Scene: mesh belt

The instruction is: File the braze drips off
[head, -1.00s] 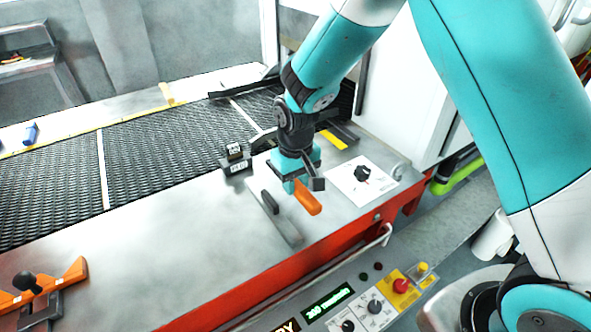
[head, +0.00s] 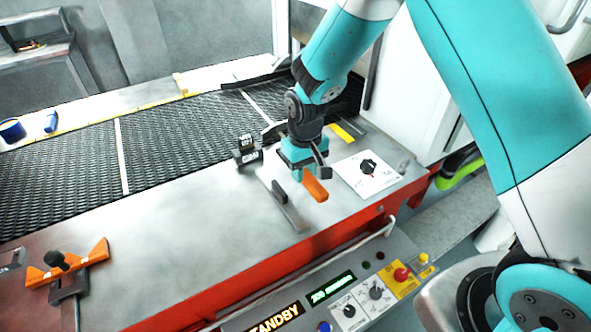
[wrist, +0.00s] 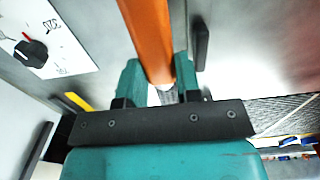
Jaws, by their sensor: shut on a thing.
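My gripper (head: 304,168) is above the front steel ledge, pointing down. In the wrist view its teal fingers (wrist: 160,78) are shut on an orange-handled tool (wrist: 147,35). The orange handle also shows below the fingers in the head view (head: 315,188). A short grey part of the tool shows between the fingers; the rest is hidden, so I cannot tell its full shape. An orange bar in a dark clamp (head: 93,254) with a black knob is at the ledge's left end. I cannot make out any braze drips.
A grey flat bar with a black grip (head: 290,209) lies beside the gripper. A small black block (head: 246,156) stands near the mesh belt (head: 170,140). A white dial plate (head: 352,181) is to the right. The control panel (head: 345,303) is in front. The ledge's middle is clear.

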